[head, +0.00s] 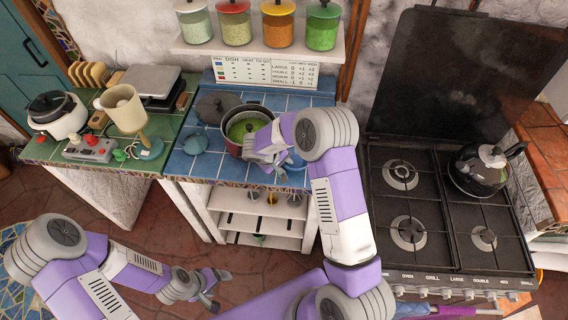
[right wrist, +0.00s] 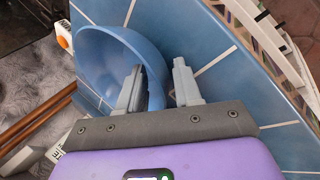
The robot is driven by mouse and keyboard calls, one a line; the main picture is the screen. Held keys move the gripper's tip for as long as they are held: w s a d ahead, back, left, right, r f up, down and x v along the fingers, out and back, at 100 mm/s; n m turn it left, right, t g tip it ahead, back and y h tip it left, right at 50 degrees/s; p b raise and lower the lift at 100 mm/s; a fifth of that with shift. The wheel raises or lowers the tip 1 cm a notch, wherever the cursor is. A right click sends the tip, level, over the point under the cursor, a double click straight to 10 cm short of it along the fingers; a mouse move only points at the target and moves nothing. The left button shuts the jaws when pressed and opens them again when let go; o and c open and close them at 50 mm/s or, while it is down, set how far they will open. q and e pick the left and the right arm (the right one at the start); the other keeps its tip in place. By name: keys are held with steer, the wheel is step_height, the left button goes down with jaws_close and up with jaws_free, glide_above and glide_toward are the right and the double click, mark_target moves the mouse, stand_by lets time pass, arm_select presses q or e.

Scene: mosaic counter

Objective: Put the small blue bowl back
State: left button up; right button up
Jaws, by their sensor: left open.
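The small blue bowl (right wrist: 105,62) stands out in the right wrist view. In the head view only a bit of the bowl (head: 296,160) shows beside my right arm, on the blue tiled counter (head: 215,170). My right gripper (right wrist: 158,85) is at its rim, one finger inside the bowl and the other outside. The fingers are apart, with the bowl's wall between them and a gap beside the outer finger. In the head view my right gripper (head: 278,168) is partly hidden by its own arm. My left gripper (head: 213,290) is open and empty, low in front of the counter.
A pot of green food (head: 240,122) stands beside my right forearm. A blue teapot-like item (head: 196,142) is left of it. The stove (head: 440,220) with a black kettle (head: 482,168) is on the right. Jars line the shelf (head: 262,48) above. Open shelves (head: 265,208) lie below the counter.

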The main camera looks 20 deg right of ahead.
steer(key=p+v, duration=0.2)
steer(key=v, duration=1)
steer(key=shift+r, duration=0.1)
